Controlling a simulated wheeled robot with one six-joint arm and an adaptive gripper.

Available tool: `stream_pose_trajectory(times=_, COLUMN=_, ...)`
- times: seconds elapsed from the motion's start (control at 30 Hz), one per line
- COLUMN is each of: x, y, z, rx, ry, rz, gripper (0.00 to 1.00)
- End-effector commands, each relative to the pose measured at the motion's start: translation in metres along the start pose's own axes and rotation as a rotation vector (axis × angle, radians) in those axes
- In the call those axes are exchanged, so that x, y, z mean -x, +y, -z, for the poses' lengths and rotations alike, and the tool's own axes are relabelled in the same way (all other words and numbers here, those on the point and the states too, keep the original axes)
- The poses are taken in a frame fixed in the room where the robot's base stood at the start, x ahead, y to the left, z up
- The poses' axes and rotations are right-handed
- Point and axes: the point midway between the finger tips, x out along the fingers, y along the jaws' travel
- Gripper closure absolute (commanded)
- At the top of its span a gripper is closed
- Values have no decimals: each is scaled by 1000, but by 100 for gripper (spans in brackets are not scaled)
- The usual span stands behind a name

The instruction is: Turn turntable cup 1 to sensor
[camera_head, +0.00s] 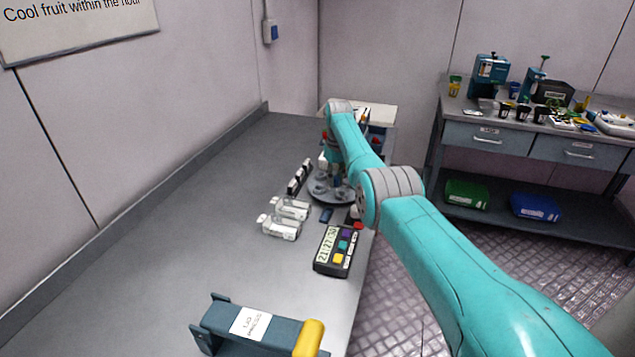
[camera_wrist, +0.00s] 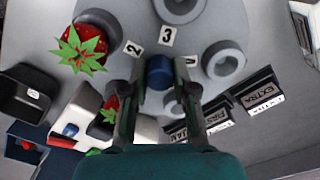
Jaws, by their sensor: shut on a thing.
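The turntable is a grey disc (camera_head: 326,197) at the far end of the bench, partly hidden by my arm. In the wrist view its grey plate (camera_wrist: 205,32) carries ring-shaped cups and number labels. The 2 label (camera_wrist: 133,48) and 3 label (camera_wrist: 167,36) are readable; no 1 label shows. A blue central knob (camera_wrist: 159,72) is between my gripper's fingers (camera_wrist: 159,88), which are shut on it. A strawberry (camera_wrist: 82,48) sits at the cup beside label 2. Another strawberry (camera_wrist: 109,112) is partly hidden by the left finger. I cannot make out which part is the sensor.
Dark bins labelled EXTRA (camera_wrist: 258,90) and FIRST (camera_wrist: 218,117) stand close to the turntable. A black timer box (camera_head: 333,262), clear punnets (camera_head: 283,227) and a blue-grey stand with a yellow end (camera_head: 250,325) are on the bench. The left bench area is clear.

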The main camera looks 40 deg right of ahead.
Motion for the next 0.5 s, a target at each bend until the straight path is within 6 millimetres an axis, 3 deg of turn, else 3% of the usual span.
stream_pose_trajectory(times=0.5, x=-1, y=11, z=-2, rx=79, ry=-1, rz=-1, gripper=100)
